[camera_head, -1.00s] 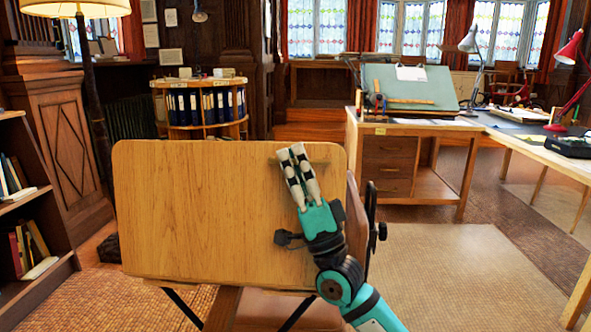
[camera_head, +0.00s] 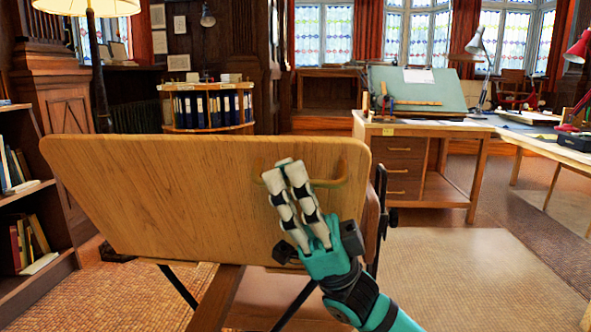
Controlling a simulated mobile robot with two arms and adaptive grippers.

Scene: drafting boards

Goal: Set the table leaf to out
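The table leaf (camera_head: 180,200) is a wide wooden board in the middle of the head view. It stands tilted, its top edge leaning toward me and looking wider than its bottom edge. A bow-shaped handle (camera_head: 340,172) sits near its upper right. My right gripper (camera_head: 288,166) comes in from below, in front of the leaf. Its two fingers are close together at the handle and appear shut on it; they hide the handle's middle. My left gripper is out of view.
Dark struts (camera_head: 180,287) and a wooden beam show under the leaf. A bookshelf (camera_head: 28,215) stands at the left. A desk (camera_head: 405,165) with a green drafting board (camera_head: 440,90) stands behind at the right. The floor at the right is clear.

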